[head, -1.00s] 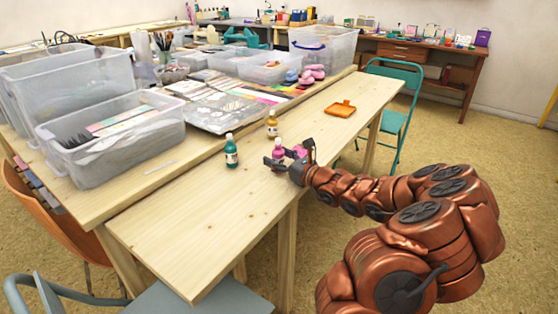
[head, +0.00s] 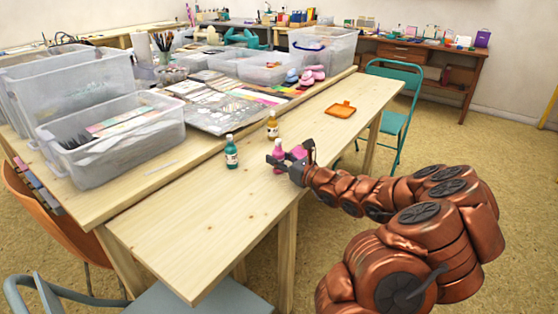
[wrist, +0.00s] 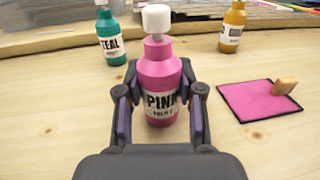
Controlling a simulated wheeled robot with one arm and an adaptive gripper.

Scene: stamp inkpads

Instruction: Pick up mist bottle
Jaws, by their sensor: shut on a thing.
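A pink bottle (wrist: 158,75) with a white cap and a label reading "PINK" stands upright on the table between the fingers of my gripper (wrist: 160,105). The second line of its label is too small to read with certainty. My gripper is shut on this bottle. In the head view the pink bottle (head: 278,148) shows just beyond my gripper (head: 283,162), partly covered by it. A teal bottle (wrist: 110,38) stands behind to the left, and an amber bottle (wrist: 232,27) stands behind to the right; both are upright and apart from my gripper.
A pink inkpad (wrist: 245,98) with a small wooden stamp (wrist: 285,87) lies to the right of the pink bottle. An orange inkpad (head: 339,110) lies farther along the table (head: 205,230). Clear bins (head: 110,150) and paper sheets crowd the raised back section. The front left of the table is bare.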

